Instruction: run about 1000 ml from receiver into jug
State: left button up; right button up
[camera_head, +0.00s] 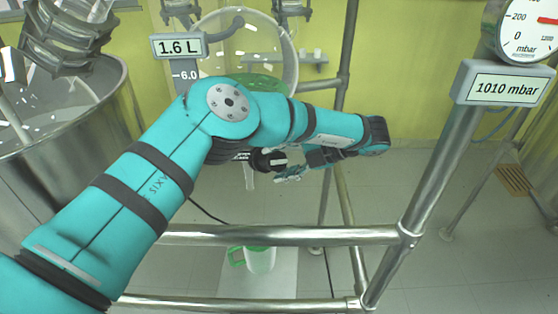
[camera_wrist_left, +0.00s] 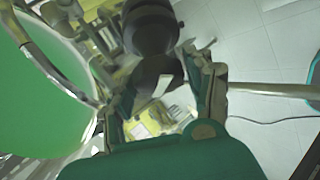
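The round glass receiver (camera_head: 277,45) hangs at the back, behind my left arm, with green liquid (camera_head: 255,84) low in it. Its label (camera_head: 178,46) reads 1.6 L. Below it, a black valve part (camera_head: 266,160) and a pale outlet tube (camera_head: 249,178) show. The jug (camera_head: 262,259), pale with a green handle, stands low behind the rails, under the outlet. My left gripper (camera_head: 290,170) is at the black valve part. In the left wrist view its fingers (camera_wrist_left: 165,95) are spread either side of the black part (camera_wrist_left: 152,30), with gaps visible. My right gripper is not in view.
Steel rails (camera_head: 290,235) cross in front of the jug. A steel vessel (camera_head: 70,130) stands at the left. A display (camera_head: 507,84) reading 1010 mbar and a dial gauge (camera_head: 530,28) are at the upper right. The floor at the right is mostly clear.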

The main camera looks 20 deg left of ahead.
pick_arm(q)
jog(key=shift+o, duration=1.3)
jog(key=v, duration=0.7)
jog(key=shift+d, duration=0.25)
jog(key=shift+r, duration=0.2)
